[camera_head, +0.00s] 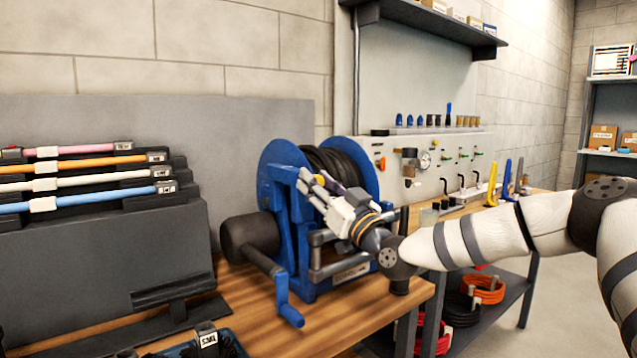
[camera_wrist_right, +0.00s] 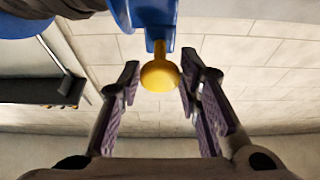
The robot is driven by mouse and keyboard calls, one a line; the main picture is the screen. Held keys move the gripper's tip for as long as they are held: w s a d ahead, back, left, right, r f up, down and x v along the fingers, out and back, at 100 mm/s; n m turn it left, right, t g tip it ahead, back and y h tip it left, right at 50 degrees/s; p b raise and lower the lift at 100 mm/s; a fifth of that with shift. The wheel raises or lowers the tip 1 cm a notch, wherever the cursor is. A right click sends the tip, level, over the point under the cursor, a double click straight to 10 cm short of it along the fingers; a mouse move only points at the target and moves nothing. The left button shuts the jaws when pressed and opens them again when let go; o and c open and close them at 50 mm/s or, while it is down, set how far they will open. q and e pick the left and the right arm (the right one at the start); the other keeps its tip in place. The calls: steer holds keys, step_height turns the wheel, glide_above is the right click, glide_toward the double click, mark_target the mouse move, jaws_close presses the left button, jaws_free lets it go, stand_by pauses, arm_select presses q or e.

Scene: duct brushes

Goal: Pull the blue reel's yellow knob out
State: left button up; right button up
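The blue reel (camera_head: 285,225) stands on the wooden bench with dark hose wound between its discs. Its yellow knob (camera_head: 320,179) shows small in the head view, beside the fingertips of my right gripper (camera_head: 314,184). In the right wrist view the yellow knob (camera_wrist_right: 159,74) has a round head on a short stem below a blue part of the reel (camera_wrist_right: 148,14). My right gripper (camera_wrist_right: 160,88) is open, with one finger on each side of the knob. Gaps show between the knob and both fingers. My left gripper is not in view.
A rack of coloured brush rods (camera_head: 85,178) stands at the left. The reel's blue crank handle (camera_head: 289,305) juts out at the front. A panel with a gauge (camera_head: 425,160) is behind my right arm. Bare bench (camera_head: 330,322) lies in front of the reel.

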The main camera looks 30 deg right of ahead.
steer(key=shift+o, duration=0.6)
steer(key=a+v, duration=0.1)
steer(key=v, duration=1.1)
steer(key=shift+d, duration=0.4)
